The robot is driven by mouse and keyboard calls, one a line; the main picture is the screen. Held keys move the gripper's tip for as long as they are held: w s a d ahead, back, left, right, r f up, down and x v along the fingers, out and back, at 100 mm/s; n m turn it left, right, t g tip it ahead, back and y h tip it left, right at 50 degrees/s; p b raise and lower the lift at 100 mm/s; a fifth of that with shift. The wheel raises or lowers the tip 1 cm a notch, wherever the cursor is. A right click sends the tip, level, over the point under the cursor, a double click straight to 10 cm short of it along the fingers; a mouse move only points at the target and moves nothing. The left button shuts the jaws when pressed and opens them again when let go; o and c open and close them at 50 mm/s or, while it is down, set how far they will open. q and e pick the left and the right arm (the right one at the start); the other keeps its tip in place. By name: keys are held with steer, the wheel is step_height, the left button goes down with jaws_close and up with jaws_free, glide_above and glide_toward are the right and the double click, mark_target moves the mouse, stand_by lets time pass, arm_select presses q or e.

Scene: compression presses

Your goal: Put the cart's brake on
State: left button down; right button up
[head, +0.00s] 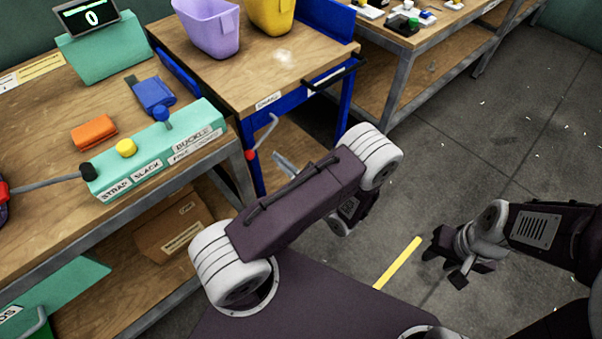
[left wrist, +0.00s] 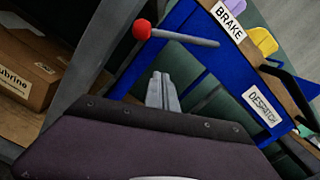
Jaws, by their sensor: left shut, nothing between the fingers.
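The cart (head: 344,104) has a wooden top and a blue frame. A grey brake lever with a red knob (head: 250,155) sticks out at the cart's near end. In the left wrist view the red knob (left wrist: 141,29) is at upper left, and its rod runs right towards the BRAKE label (left wrist: 227,22). My left gripper (head: 282,160) is shut and empty, a little right of the knob in the head view. Its fingertips (left wrist: 162,78) appear below the lever, apart from it, in the left wrist view. My right gripper (head: 445,265) hangs over the floor; its finger gap is unclear.
A workbench (head: 60,100) with a teal lever box (head: 160,150) stands close on the left. A purple bin (head: 208,25) and yellow bin (head: 270,12) sit on the cart. A black handle (head: 336,76) juts from its side. The floor right of it is open.

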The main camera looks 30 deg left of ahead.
arm_select(q)
steer(key=p+v, duration=0.1)
steer(key=v, duration=0.8)
steer(key=shift+r, duration=0.2)
